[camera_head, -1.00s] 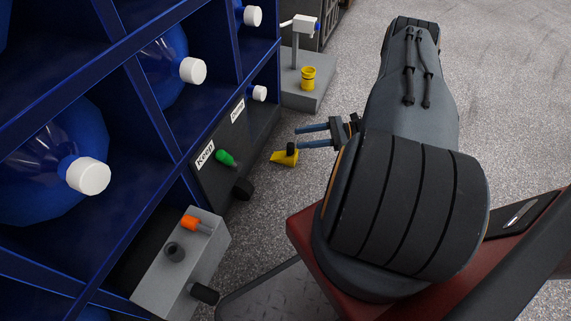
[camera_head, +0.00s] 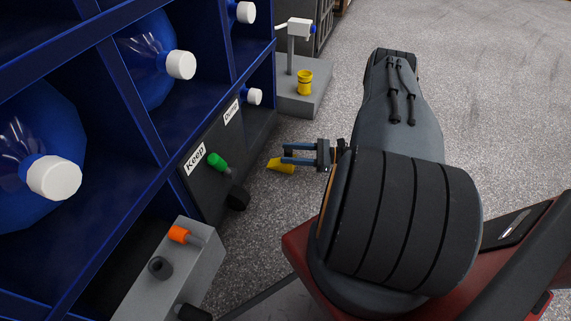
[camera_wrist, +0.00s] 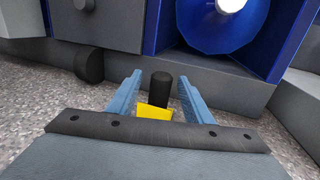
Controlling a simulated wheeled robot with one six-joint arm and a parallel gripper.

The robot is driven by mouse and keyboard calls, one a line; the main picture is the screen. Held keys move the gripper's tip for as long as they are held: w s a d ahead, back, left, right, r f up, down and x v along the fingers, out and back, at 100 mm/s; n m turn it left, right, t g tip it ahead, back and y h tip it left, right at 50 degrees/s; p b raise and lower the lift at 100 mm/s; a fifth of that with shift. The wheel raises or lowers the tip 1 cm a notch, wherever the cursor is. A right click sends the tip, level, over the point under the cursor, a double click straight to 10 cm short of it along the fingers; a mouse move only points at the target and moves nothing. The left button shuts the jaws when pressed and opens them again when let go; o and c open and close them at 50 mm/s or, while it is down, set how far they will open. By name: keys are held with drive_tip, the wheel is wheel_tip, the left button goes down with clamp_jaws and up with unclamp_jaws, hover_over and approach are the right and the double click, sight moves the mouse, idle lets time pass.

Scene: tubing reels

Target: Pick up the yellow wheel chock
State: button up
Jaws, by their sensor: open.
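The yellow wheel chock (camera_head: 280,165) lies on the speckled floor in front of the rack's grey lower panel. In the wrist view the chock (camera_wrist: 155,111) shows as a yellow wedge with a black upright knob (camera_wrist: 161,88) behind its near face. My gripper (camera_head: 283,154) is open, and its blue fingers cover part of the chock in the head view. In the wrist view the two fingers (camera_wrist: 158,85) stand on either side of the knob, with gaps on both sides. The lower part of the chock is hidden behind the gripper's dark bar.
The blue rack (camera_head: 95,165) with several capped bottles stands on the left. Its "Keep" panel (camera_head: 190,190) has a green handle (camera_head: 216,161) and a dark knob (camera_head: 238,198). A grey plinth with a yellow cup (camera_head: 305,83) stands behind. Open floor lies to the right.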

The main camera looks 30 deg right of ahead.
sight(278, 163)
drive_tip(key=x, duration=0.1)
drive_tip(key=b+x, duration=0.2)
drive_tip(key=shift+w+a+f, duration=0.25)
drive_tip(key=shift+w+f, duration=0.05)
drive_tip(key=shift+f, duration=0.05)
drive_tip(key=shift+w+a+r, duration=0.1)
drive_tip(key=shift+w+a, duration=0.25)
drive_tip(key=shift+a, duration=0.1)
drive_tip(key=shift+c, duration=0.4)
clamp_jaws()
